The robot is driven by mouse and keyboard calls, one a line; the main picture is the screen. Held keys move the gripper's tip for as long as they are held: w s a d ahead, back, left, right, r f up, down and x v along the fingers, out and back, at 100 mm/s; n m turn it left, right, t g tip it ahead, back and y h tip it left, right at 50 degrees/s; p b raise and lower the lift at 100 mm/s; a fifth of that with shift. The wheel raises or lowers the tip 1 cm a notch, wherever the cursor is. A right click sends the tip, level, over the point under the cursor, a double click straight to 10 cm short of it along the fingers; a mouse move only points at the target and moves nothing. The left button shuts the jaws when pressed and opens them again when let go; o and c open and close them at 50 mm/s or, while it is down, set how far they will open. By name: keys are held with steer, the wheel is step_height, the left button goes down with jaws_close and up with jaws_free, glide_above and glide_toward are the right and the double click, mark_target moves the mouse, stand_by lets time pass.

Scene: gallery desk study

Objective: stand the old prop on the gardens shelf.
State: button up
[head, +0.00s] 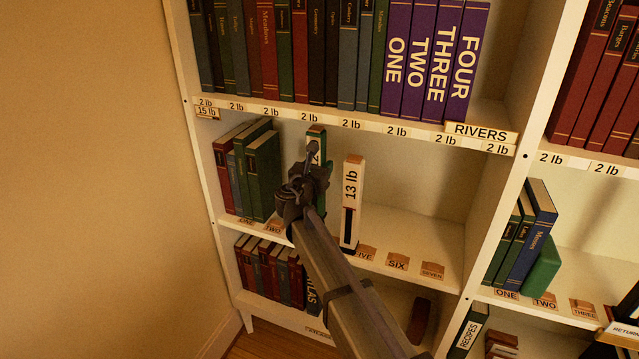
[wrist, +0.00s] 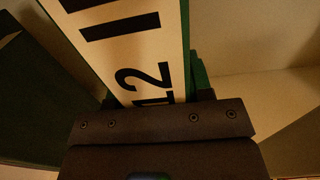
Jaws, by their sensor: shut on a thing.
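My gripper (head: 311,168) is at the middle shelf (head: 400,240) of the left bookcase, shut on a green block with a cream face (head: 316,143). In the wrist view this block (wrist: 135,50) shows "12" and black bars, and rises from between the jaws. A cream upright block marked "13 lb" (head: 352,200) stands just right of my gripper on that shelf. I cannot tell which block is the old prop. My arm hides the foot of the held block, so I cannot tell whether it touches the shelf. No gardens sign is readable.
Green and red books (head: 262,175) stand at the middle shelf's left end. Cards including FIVE, SIX (head: 397,262) and SEVEN (head: 432,270) line its front, with bare room behind. The upper shelf carries a RIVERS sign (head: 480,132) and purple volumes (head: 430,60). An upright divider (head: 500,180) bounds the right.

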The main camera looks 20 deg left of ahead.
steer(key=f+b, duration=0.4)
steer(key=shift+w+f, duration=0.1)
steer(key=shift+w, duration=0.1)
steer(key=o, duration=1.2)
steer(key=shift+r, duration=0.2)
steer(key=s, duration=1.2)
steer(key=shift+a+p, duration=0.3)
